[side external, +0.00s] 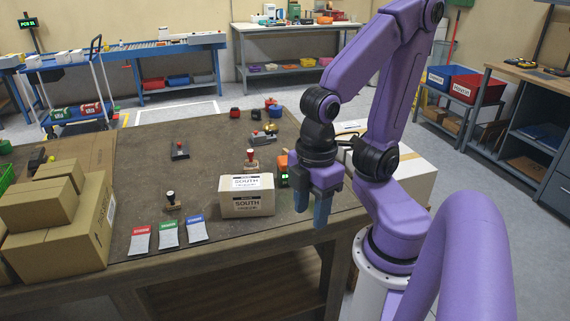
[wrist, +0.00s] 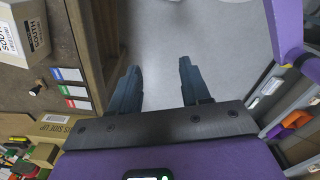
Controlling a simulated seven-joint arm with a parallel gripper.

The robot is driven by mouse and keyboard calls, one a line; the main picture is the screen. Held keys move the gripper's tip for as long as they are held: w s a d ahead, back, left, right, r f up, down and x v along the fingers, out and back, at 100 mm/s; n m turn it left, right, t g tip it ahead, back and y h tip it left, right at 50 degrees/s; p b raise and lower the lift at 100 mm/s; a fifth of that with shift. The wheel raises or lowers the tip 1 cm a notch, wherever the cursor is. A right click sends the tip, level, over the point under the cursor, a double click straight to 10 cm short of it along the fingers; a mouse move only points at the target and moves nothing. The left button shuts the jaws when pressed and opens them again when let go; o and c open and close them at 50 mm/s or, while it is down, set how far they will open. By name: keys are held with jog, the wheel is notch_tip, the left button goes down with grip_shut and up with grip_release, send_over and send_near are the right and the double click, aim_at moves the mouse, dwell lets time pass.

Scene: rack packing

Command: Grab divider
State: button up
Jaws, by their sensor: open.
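My gripper (side external: 311,208) hangs fingers down near the table's right front, right of the white SOUTH box (side external: 246,196). In the wrist view its two blue fingers (wrist: 158,68) are spread apart with nothing between them, and grey floor shows below. I cannot tell for certain which thing is the divider. Three flat grey pieces lie side by side near the table's front edge: one with a red band (side external: 140,240), one green (side external: 168,234), one blue (side external: 196,229). They also show at the left of the wrist view (wrist: 75,90), apart from my gripper.
Stacked cardboard boxes (side external: 55,215) stand at the table's left. A stamp (side external: 172,202) stands behind the cards. A green-screened orange device (side external: 283,170) sits close to my gripper. A white box (side external: 405,165) is behind my arm. The table's middle (side external: 150,185) is mostly clear.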

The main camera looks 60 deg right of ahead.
notch_tip(320, 180, up, 5)
jog(key=w+a+m+y, duration=0.3)
jog(key=w+m+y, duration=0.4)
jog(key=w+m, duration=1.2)
jog(key=w+d+r+m+t, duration=0.1)
jog(key=w+d+m+t, duration=0.8)
jog(key=w+d+m, duration=0.65)
jog(key=s+d+m+t+h, duration=0.25)
jog(key=d+m+h, duration=0.6)
jog(key=d, duration=0.95)
jog(key=s+d+f+m+h, duration=0.1)
jog(key=s+d+m+h, duration=0.2)
jog(key=s+d+m, duration=0.4)
jog(key=s+d+f+m+h, duration=0.1)
jog(key=s+d+m+h, duration=0.3)
jog(key=d, duration=0.6)
jog(key=shift+m+g+y, duration=0.25)
jog(key=shift+m+y, duration=0.2)
jog(key=shift+m, duration=0.15)
jog(key=f, duration=1.6)
jog(key=s+f, duration=0.1)
jog(key=f, duration=0.8)
jog(key=shift+w+f, duration=0.15)
jog(key=shift+f, duration=0.1)
jog(key=shift+w+d+f, duration=0.15)
jog(key=shift+w, duration=0.1)
jog(key=shift+x, duration=5.6)
